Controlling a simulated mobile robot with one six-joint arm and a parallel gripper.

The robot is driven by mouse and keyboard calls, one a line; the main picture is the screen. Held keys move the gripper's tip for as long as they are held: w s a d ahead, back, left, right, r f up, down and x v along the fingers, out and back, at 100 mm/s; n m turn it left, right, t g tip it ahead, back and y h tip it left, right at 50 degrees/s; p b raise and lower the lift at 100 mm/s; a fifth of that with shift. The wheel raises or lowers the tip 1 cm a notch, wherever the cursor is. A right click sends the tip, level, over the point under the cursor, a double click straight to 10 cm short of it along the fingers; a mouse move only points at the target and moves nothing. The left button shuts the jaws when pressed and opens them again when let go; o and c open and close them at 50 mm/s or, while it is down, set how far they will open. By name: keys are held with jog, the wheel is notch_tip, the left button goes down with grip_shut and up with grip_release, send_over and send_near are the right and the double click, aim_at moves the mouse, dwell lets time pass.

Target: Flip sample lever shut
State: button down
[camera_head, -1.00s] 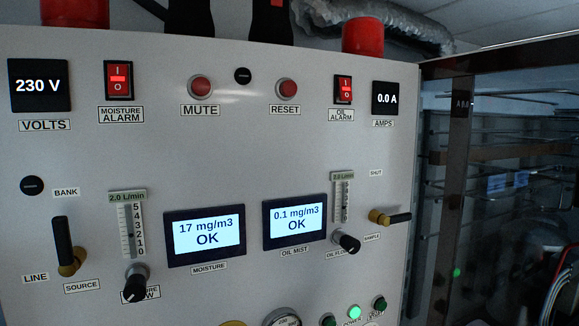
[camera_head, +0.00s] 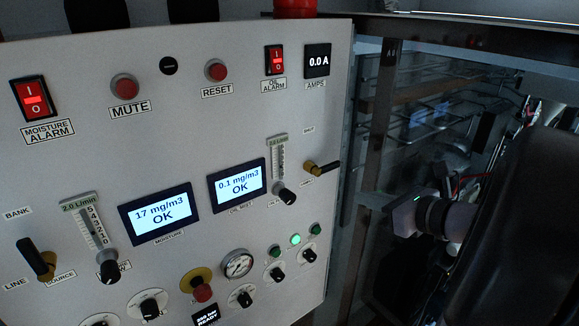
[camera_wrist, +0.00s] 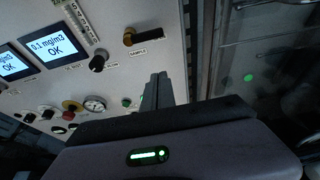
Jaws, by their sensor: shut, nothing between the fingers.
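The sample lever (camera_head: 322,167) is a brass hub with a black handle near the panel's right edge. Its handle points right, roughly level, with the SHUT label (camera_head: 308,130) above and the SAMPLE label partly hidden below. In the wrist view the lever (camera_wrist: 141,36) lies ahead of my gripper, with the SAMPLE label (camera_wrist: 138,52) beneath it. My gripper (camera_wrist: 158,80) is shut and empty, its fingers together and apart from the lever. In the head view my gripper's body shows right of the panel and lower than the lever; its fingertips are not clear.
The oil flow knob (camera_head: 284,194) sits close left of the lever. The source lever (camera_head: 36,260) is at far left. A dark rack (camera_head: 372,130) stands right of the panel edge. The space before the lever looks clear.

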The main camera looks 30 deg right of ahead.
aim_at(327, 168)
jog(key=w+r+p, duration=0.1)
jog(key=w+p, duration=0.2)
jog(key=w, duration=0.5)
jog(key=shift+a, duration=0.3)
jog(key=shift+w, duration=0.1)
jog(key=shift+d, duration=0.1)
jog(key=shift+r, duration=0.1)
